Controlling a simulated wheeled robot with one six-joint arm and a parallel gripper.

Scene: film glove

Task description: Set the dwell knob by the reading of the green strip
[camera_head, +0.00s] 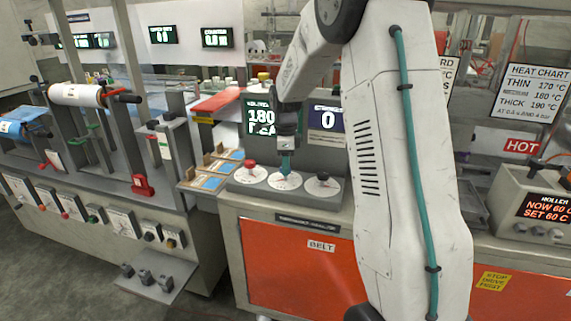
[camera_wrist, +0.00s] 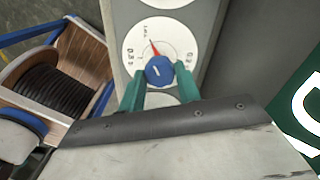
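The blue knob (camera_wrist: 159,70) with a red pointer sits on a white marked dial (camera_wrist: 133,50); the pointer leans up and slightly left in the wrist view. My gripper (camera_wrist: 160,80) has its teal fingers on either side of this knob, very close; whether they press on it is unclear. In the head view my gripper (camera_head: 285,163) is down over the middle dial (camera_head: 284,182) of three, hiding most of its knob. A dark display (camera_head: 261,117) behind shows a green-lit 180 with a partly hidden line below. I cannot tell which thing is the green strip.
A red knob (camera_head: 250,164) and a black knob (camera_head: 323,177) flank the middle dial closely. A second display (camera_head: 327,118) shows 0. A wooden box with a black coil (camera_wrist: 52,90) shows in the wrist view.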

